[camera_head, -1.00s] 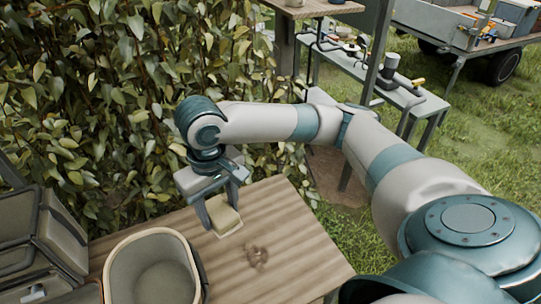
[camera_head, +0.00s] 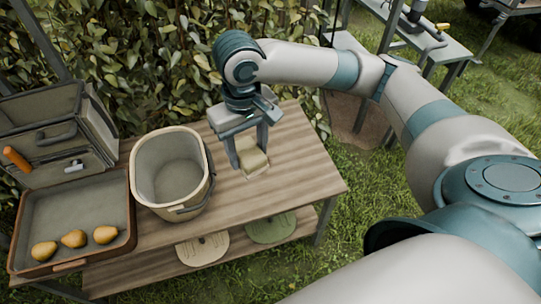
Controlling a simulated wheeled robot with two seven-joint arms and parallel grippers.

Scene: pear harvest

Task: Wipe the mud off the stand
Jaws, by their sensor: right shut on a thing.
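My right gripper (camera_head: 248,148) points down over the wooden stand (camera_head: 305,170) and is shut on a pale yellow sponge-like block (camera_head: 252,159). The block is at the stand top, to the right of the bucket; whether it presses on the wood is hard to tell. No clear mud patch shows on the bare wood now. The wood under the block and gripper is hidden. My left gripper is not in view.
A cream bucket (camera_head: 143,185) stands left of the block. Further left, a tray (camera_head: 70,208) holds three pears (camera_head: 73,239), with a grey case (camera_head: 50,120) behind. Two round discs lie on the lower shelf. Leafy hedge is behind; the stand's right part is clear.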

